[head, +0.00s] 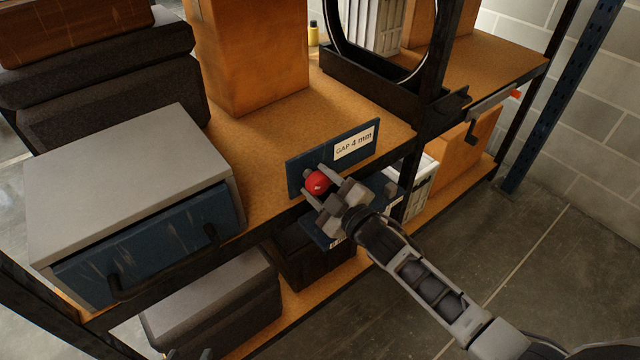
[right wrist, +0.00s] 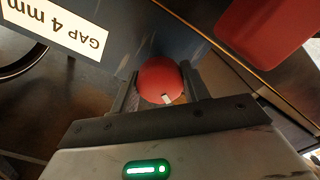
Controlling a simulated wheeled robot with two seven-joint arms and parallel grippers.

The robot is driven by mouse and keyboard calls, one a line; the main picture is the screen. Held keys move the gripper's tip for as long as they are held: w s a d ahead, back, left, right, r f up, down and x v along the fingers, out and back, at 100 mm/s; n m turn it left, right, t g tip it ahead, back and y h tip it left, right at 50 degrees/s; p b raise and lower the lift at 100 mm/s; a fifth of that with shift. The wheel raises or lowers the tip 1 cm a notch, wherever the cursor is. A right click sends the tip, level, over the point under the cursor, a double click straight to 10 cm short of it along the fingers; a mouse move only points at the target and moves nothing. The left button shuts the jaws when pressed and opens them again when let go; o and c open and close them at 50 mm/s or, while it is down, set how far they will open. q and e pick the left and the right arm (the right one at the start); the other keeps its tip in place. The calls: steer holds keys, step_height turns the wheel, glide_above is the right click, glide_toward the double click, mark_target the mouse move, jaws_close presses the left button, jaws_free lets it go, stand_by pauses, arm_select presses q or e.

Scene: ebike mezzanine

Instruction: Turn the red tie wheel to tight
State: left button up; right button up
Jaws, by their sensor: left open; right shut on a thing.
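The red tie wheel (head: 317,183) is a small round knob on the front of a dark blue plate (head: 294,179). The plate's white label (head: 354,144) reads "GAP 4 mm". My right gripper (head: 322,186) is shut on the wheel. In the right wrist view the wheel (right wrist: 160,76) sits between the two fingers (right wrist: 158,88), with a small white mark at its lower edge. The fingers hide its sides. Two small dark tips at the bottom edge of the head view look like my left gripper (head: 190,354), open, well away from the wheel.
The plate is at the front edge of a wooden shelf (head: 275,140). A grey case with a blue drawer (head: 150,245) stands to its left, a cardboard box (head: 250,60) behind. A black post (head: 412,170) rises to the right. Open floor (head: 560,270) lies at right.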

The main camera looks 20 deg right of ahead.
steer(key=n+b, duration=0.1)
steer(key=n, duration=0.5)
steer(key=shift+n, duration=0.3)
stand_by(0.4)
steer(key=o, duration=1)
steer(key=v, duration=1.6)
steer(key=shift+b, duration=0.4)
